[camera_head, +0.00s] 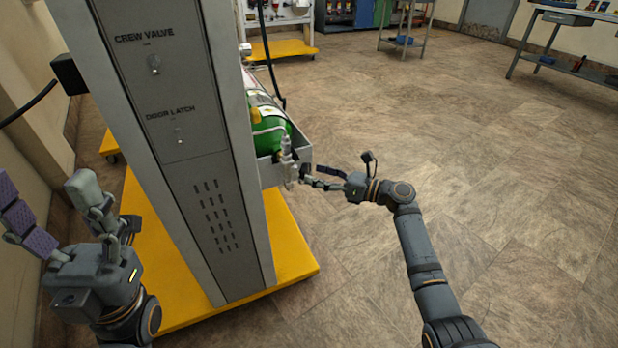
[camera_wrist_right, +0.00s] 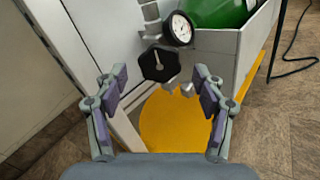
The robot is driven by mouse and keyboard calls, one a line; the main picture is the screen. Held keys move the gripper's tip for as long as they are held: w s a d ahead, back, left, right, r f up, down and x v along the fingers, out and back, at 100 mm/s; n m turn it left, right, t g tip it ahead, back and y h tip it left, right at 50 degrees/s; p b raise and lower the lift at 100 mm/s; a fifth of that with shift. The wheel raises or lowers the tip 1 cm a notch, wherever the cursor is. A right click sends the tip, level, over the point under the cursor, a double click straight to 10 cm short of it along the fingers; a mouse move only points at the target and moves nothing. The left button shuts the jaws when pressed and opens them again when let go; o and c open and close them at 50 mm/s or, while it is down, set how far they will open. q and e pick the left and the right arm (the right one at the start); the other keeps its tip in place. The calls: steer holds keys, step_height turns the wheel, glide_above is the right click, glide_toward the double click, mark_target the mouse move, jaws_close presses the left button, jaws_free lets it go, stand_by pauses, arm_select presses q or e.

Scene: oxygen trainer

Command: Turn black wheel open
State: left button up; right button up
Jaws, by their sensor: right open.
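The black wheel (camera_wrist_right: 159,64) is a dark lobed knob on metal fittings, seen in the right wrist view below a pipe and beside a round gauge (camera_wrist_right: 180,28). My right gripper (camera_wrist_right: 158,88) is open, with its two fingers spread to the left and right of the wheel and a little nearer the camera. No contact with the wheel shows. In the head view the right gripper (camera_head: 315,177) reaches left to the valve fittings (camera_head: 288,160), where the wheel is too small to make out. My left gripper (camera_head: 62,205) is open and empty at the lower left.
A grey panel column (camera_head: 175,120) labelled CREW VALVE and DOOR LATCH stands on a yellow base (camera_head: 290,245). A green cylinder (camera_head: 268,128) lies in a grey tray (camera_head: 300,150) beside it. The tiled floor to the right is clear. Benches stand at the back.

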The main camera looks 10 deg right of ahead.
steer(key=shift+b+x, duration=0.3)
steer(key=shift+x, duration=1)
steer(key=c, duration=1.2)
steer(key=shift+o, duration=0.2)
